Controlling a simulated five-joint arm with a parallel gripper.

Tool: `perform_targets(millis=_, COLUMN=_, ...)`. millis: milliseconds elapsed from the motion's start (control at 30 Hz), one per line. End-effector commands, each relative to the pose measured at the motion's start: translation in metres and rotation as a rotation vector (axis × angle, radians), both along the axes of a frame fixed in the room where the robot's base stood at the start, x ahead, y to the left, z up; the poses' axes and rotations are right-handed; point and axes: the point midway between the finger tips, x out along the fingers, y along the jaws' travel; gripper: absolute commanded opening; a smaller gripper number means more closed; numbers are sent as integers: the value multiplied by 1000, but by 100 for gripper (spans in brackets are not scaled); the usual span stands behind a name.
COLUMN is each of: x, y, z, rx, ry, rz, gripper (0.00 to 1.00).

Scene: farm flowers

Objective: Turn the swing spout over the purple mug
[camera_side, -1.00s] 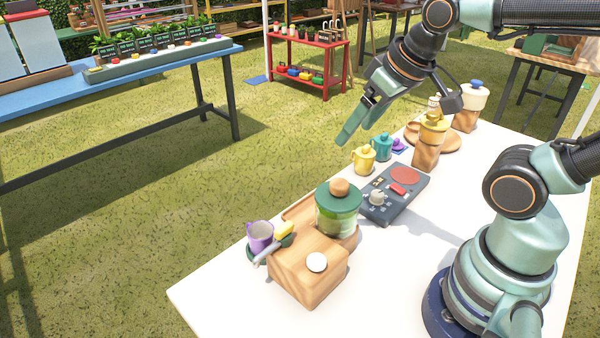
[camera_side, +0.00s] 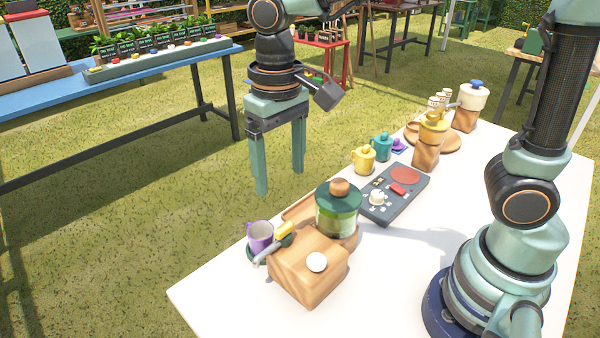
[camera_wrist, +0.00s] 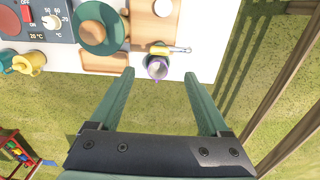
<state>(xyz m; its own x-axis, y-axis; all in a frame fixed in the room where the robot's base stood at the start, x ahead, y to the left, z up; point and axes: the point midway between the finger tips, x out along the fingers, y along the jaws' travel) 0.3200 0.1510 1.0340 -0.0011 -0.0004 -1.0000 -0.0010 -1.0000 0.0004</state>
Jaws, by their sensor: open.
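The swing spout (camera_side: 268,255) is a grey tube with a yellow grip (camera_side: 284,229), beside the mug at the wooden block (camera_side: 300,272). My gripper (camera_side: 280,180) is open and empty, pointing down, above and behind the mug, apart from everything.
A green-lidded glass jar (camera_side: 337,215) stands right behind the wooden block. A dark control panel (camera_side: 393,194), a yellow mug (camera_side: 363,159) and a teal mug (camera_side: 382,147) stand farther along the white table (camera_side: 215,285). The table's front left part is clear.

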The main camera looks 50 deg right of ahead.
Motion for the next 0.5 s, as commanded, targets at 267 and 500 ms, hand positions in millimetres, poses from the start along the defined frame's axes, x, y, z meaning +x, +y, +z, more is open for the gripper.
perform_targets(millis=267, x=-1, y=-1, z=-49, rx=-2, ry=5, rz=0, gripper=80)
perform_targets(millis=500, x=-1, y=-1, z=-91, rx=-2, ry=4, rz=1, gripper=80)
